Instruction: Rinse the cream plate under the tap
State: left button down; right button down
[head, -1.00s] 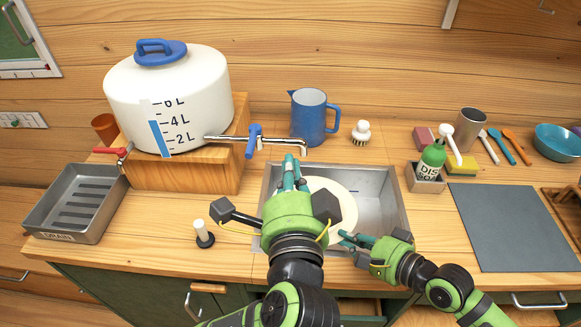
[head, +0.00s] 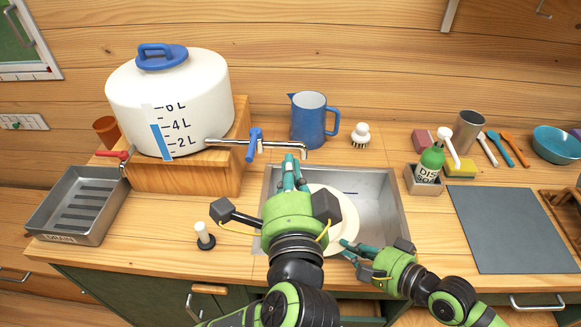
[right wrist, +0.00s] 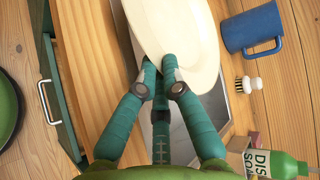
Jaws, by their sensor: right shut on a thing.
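The cream plate (head: 340,212) is over the sink (head: 383,205), partly hidden behind my left gripper. My right gripper (head: 346,246) is shut on the plate's near rim; the right wrist view shows the plate (right wrist: 180,35) between its teal fingers (right wrist: 163,68). The tap spout (head: 285,145), with a blue handle (head: 254,145), reaches from the white tank (head: 170,105) over the sink's back edge. I see no water stream. My left gripper (head: 290,165) is just below the spout, left of the plate; its finger gap is not clear.
A blue jug (head: 309,120) and a brush (head: 360,136) stand behind the sink. A soap bottle (head: 431,163) stands right of it, near a grey mat (head: 510,230). A drain tray (head: 80,205) is at left, and a white-topped plug (head: 203,235) stands left of the sink.

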jog(key=shift+r, duration=0.1)
dwell(0.4)
jog(key=shift+s+r+p, duration=0.2)
jog(key=shift+r+p, duration=0.1)
jog(key=shift+p, duration=0.25)
jog(key=s+p, duration=0.1)
jog(key=r+p, duration=0.1)
jog(key=s+r+p, duration=0.1)
jog(key=shift+s+d+r, duration=0.15)
jog(key=shift+s+d, duration=0.15)
jog(key=shift+s+d+r+p, duration=0.2)
jog(key=shift+s+r+p, duration=0.35)
jog(key=shift+s+p, duration=0.55)
jog(key=shift+w, duration=0.2)
